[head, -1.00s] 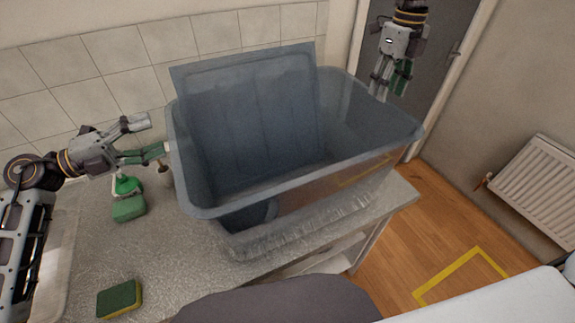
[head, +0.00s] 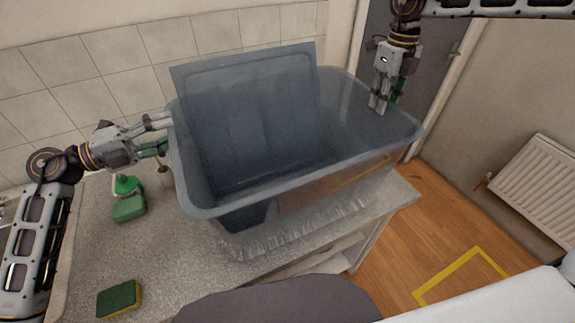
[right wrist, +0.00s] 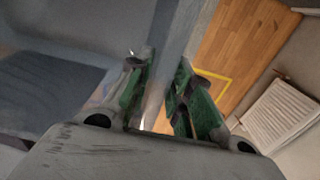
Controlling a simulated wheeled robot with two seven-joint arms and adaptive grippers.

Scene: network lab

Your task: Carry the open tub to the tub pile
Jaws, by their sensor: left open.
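The open tub (head: 290,197) is a large translucent blue-grey box above the counter. A flat panel of the same colour (head: 250,115) stands tilted up at its back left. My left gripper (head: 165,135) is open at the tub's left rim, its fingertips close against it; contact is unclear. My right gripper (head: 378,107) points down at the right rim. In the right wrist view its fingers (right wrist: 162,95) are apart, one on each side of the rim (right wrist: 176,50). I cannot make out a tub pile.
A green bottle (head: 127,187) and a green block (head: 129,208) stand on the grey counter (head: 190,265), left of the tub. A green-and-yellow sponge (head: 119,299) lies at the front. Wooden floor with a yellow outline (head: 470,255) is clear at right, before a radiator (head: 545,185).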

